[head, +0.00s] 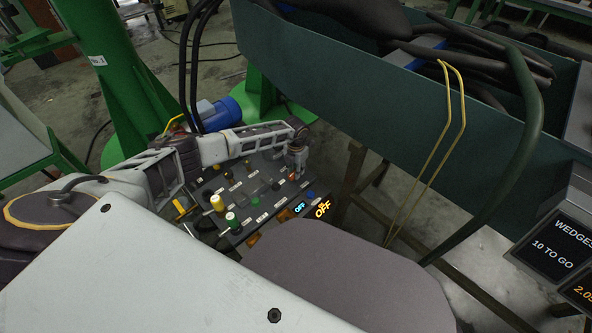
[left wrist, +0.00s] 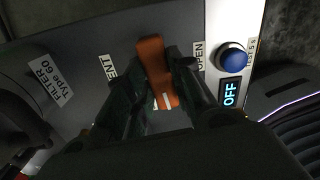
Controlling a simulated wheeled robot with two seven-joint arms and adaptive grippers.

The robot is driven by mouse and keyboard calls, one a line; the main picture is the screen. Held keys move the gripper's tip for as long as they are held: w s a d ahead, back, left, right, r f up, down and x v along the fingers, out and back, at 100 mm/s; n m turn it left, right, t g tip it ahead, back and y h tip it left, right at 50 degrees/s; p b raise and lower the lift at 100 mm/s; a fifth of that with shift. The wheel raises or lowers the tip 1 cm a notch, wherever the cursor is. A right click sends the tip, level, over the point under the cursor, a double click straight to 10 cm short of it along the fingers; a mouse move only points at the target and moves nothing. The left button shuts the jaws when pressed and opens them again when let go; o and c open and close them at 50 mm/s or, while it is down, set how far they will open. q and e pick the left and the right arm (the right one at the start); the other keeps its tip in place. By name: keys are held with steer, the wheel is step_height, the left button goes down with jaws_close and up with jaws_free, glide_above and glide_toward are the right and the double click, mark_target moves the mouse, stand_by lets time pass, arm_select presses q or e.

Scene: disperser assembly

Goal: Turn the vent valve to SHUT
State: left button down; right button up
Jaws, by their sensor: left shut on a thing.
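The vent valve's orange handle (left wrist: 155,72) shows in the left wrist view, on a dark panel. It lies between the VENT label (left wrist: 107,68) and the OPEN label (left wrist: 198,53), with small white marks near its lower end. My left gripper (left wrist: 161,82) is shut on this handle, one finger on each side. No SHUT label can be read. In the head view my left gripper (head: 296,164) points down at the far right part of the control panel (head: 262,190) and mostly hides the handle. My right gripper is not in view.
A blue button (left wrist: 232,58) and a lit OFF display (left wrist: 230,94) are beside the handle. Yellow, white and green knobs (head: 217,202) stand on the panel's left part. A green bin (head: 330,75) with dark hoses is behind, and yellow loops (head: 430,160) hang over its side.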

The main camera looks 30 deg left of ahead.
arm_select(q)
steer(key=shift+m, duration=0.6)
steer(key=c, duration=1.2)
jaws_free()
steer(key=shift+c, duration=0.2)
step_height(320, 180, up, 12)
steer(key=shift+s, duration=0.1)
stand_by(0.3)
